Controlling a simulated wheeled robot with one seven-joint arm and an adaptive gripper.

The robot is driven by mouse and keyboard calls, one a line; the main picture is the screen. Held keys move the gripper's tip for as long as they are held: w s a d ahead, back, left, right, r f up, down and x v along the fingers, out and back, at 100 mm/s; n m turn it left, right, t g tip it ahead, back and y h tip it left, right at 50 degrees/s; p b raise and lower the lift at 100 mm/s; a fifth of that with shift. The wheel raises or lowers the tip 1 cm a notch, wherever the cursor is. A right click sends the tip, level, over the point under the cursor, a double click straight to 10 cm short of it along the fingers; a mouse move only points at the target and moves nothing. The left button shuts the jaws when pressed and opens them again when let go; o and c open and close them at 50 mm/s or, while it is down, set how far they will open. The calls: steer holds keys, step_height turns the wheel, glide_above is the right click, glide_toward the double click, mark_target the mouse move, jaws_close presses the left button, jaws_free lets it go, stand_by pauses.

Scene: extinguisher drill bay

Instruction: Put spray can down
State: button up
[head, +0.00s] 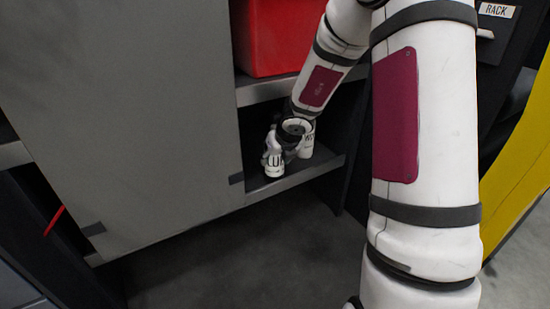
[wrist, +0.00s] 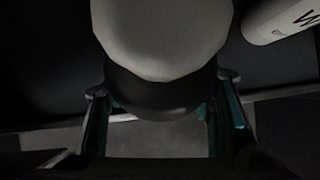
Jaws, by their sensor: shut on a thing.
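A white spray can with dark lettering (head: 274,164) is at the open front of the lower shelf (head: 300,178). My gripper (head: 283,152) is at this can, partly hidden by my wrist in the head view. In the wrist view, my gripper (wrist: 162,105) is shut on a pale rounded body with a dark band, which looks like the spray can (wrist: 160,40). I cannot tell whether the can touches the shelf. A second white can (head: 307,142) stands just right of the gripper. It also shows at the upper right of the wrist view (wrist: 281,18).
A red bin (head: 268,38) sits on the shelf above, close over my forearm. A large grey panel (head: 120,110) closes off the left of the opening. A dark upright (head: 355,150) bounds the right. A yellow panel (head: 520,145) stands far right.

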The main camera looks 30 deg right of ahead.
steer(key=o, duration=1.4)
steer(key=shift+o, duration=0.2)
steer(key=shift+r, duration=0.15)
steer(key=shift+s+r+p, duration=0.15)
steer(key=shift+r+p, duration=0.1)
steer(key=shift+p, duration=0.25)
steer(key=p+v, duration=0.5)
steer(key=v, duration=0.2)
